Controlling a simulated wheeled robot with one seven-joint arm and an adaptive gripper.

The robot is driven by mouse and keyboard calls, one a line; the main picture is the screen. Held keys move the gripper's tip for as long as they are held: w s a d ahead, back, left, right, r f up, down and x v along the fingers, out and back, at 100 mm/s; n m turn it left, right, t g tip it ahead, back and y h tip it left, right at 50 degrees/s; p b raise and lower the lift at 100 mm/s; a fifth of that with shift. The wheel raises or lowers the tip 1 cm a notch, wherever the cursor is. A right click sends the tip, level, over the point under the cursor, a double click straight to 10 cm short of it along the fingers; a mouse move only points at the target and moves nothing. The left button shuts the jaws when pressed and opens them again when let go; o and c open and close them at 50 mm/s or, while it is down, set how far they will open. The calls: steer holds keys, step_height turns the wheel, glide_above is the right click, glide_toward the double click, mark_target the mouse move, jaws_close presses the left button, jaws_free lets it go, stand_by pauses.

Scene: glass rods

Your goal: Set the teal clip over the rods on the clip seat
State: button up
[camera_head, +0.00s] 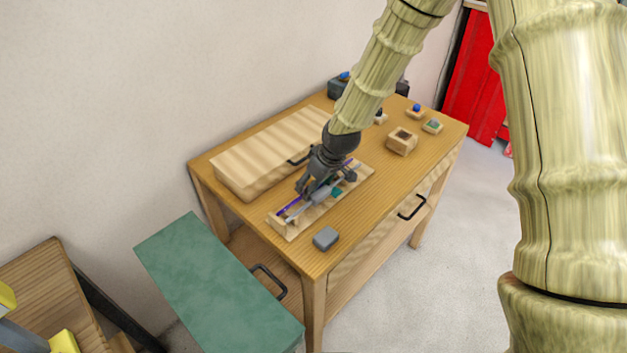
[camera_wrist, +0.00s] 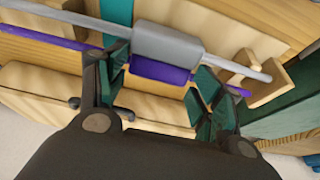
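My gripper (camera_wrist: 160,82) points down over the wooden rod board (camera_head: 292,232). Its two dark green fingers stand apart along the rods, with a thick purple sleeve in the gap between them. Whether the fingers touch that sleeve is unclear. The purple rod (camera_wrist: 45,38) runs beside the grey rod (camera_wrist: 50,9), which carries a thick grey sleeve (camera_wrist: 167,43). The teal clip (camera_head: 337,191) appears as a small patch on the board's front side. The clip seat cannot be made out.
A grey block (camera_head: 326,238) sits near the table's front corner. A large pale wooden box (camera_head: 262,155) stands behind the board. A small wooden holder (camera_head: 402,141) and several little blocks lie to the right. A teal-topped cabinet (camera_head: 205,270) stands at lower left.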

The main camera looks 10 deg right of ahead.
steer(key=shift+o, duration=1.3)
steer(key=shift+w, duration=0.15)
steer(key=shift+r, duration=0.25)
steer(key=shift+d+r, duration=0.1)
steer(key=shift+r, duration=0.15)
steer(key=v, duration=1.1)
steer(key=shift+s, duration=0.25)
